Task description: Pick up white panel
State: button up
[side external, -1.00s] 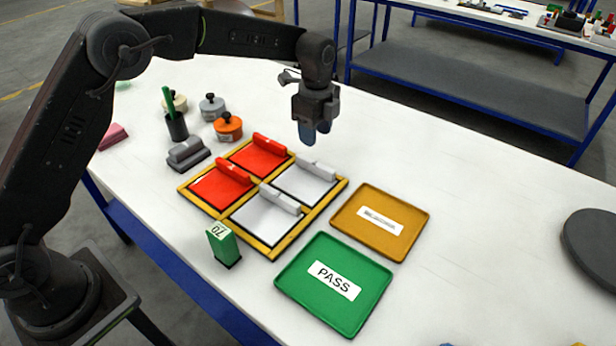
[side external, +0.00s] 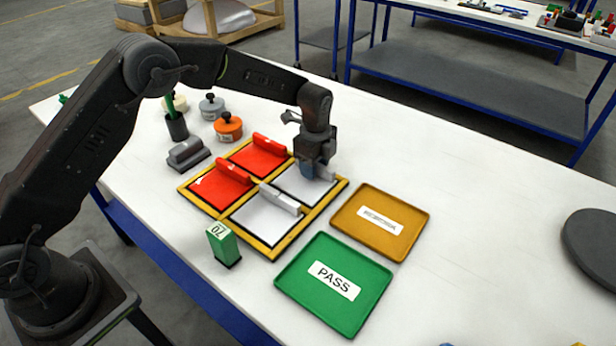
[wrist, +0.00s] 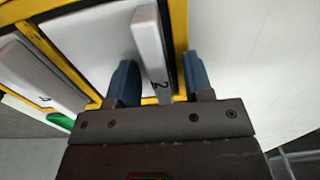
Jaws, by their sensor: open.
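Two white panels with raised grips lie in the yellow frame (side external: 262,250). The far white panel (side external: 297,187) is under my gripper (side external: 318,172). The fingers are open, one on each side of the grip, with a gap visible on both sides. The near white panel (side external: 258,222) also shows in the wrist view, its grip (wrist: 35,75) at the left. The fingertips are partly hidden in the side view.
Two red panels (side external: 215,190) fill the other frame slots. A yellow tray (side external: 365,230) and a green PASS tray (side external: 300,285) lie right of the frame. A green block (side external: 223,247) stands in front. A grey stamp-like block (side external: 187,153) and an orange pot (side external: 228,128) stand behind left.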

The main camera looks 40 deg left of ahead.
jog(key=shift+c, duration=0.2)
grip_shut()
jog(key=shift+r, duration=0.15)
